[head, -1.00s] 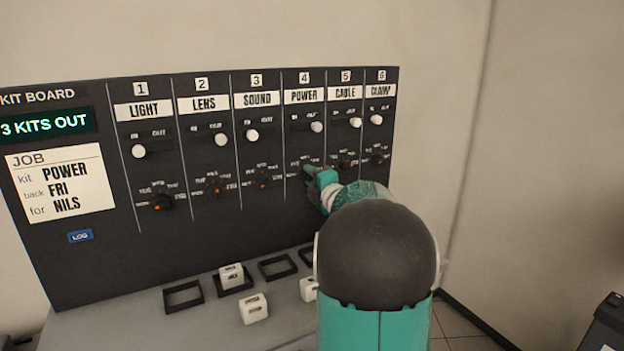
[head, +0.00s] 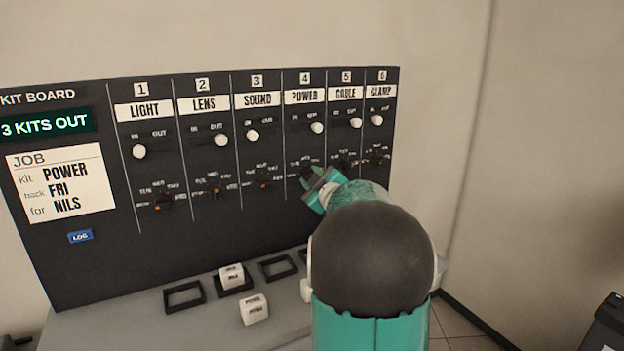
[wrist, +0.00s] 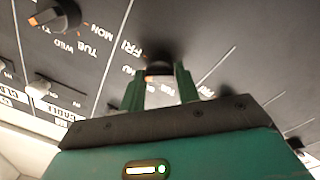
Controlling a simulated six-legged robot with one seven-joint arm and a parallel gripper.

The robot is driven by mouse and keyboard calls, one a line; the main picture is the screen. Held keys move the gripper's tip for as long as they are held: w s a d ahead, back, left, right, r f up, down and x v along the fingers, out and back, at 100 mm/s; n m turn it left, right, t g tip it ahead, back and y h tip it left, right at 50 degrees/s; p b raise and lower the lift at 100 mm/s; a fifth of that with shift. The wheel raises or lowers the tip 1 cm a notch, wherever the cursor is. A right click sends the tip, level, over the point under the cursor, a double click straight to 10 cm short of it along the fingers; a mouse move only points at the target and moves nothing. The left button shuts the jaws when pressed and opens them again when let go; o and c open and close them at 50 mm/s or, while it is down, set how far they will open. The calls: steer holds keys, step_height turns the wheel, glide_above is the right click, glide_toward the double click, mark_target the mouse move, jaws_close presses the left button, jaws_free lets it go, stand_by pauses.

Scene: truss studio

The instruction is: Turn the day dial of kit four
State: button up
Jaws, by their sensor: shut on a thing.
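The POWER column, kit four (head: 304,97), is on the dark kit board. Its white slide knob (head: 317,127) stands at the OUT side. My gripper (head: 308,174) is at this column's day dial, which it mostly hides in the head view. In the wrist view the picture is upside down, and the dark day dial (wrist: 159,67) sits between my two green fingers. My gripper (wrist: 160,85) is shut on it. FRI is printed just beside the dial there.
The kit five dial (wrist: 55,18) is close beside my gripper. The job card (head: 62,184) reads POWER, FRI, NILS. The display (head: 47,124) reads 3 KITS OUT. White blocks (head: 254,309) and dark square frames (head: 184,296) are on the shelf below.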

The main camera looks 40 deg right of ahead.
steer(key=m, duration=0.6)
steer(key=shift+a, duration=0.1)
steer(key=shift+m, duration=0.4)
steer(key=o, duration=1)
steer(key=shift+c, duration=0.2)
steer(key=shift+s, duration=0.25)
steer(key=v, duration=1.3)
steer(key=shift+r, duration=0.3)
steer(key=shift+a, duration=0.15)
